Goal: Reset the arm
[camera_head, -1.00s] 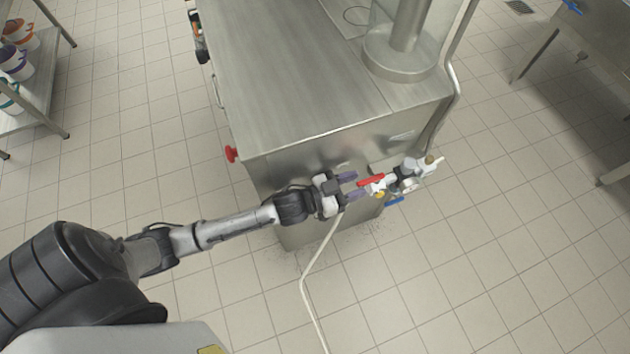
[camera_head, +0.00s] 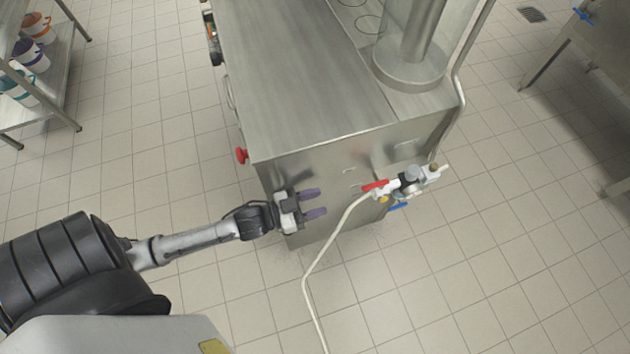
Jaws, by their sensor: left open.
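My left arm comes in from the lower left. Its gripper (camera_head: 314,203) has two purple fingers, which are apart with nothing between them. It hangs in front of the end face of the steel machine (camera_head: 300,85). A valve assembly (camera_head: 410,181) with a red handle (camera_head: 375,185) and a blue handle (camera_head: 398,206) sits to the right of the gripper, with a clear gap between them. My right gripper does not show.
A pale hose (camera_head: 317,265) runs from the valve down to the floor. A red button (camera_head: 241,155) sticks out from the machine's left side. A shelf with several buckets (camera_head: 36,28) stands at the upper left, and a steel table (camera_head: 590,60) at the upper right. The tiled floor at lower right is clear.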

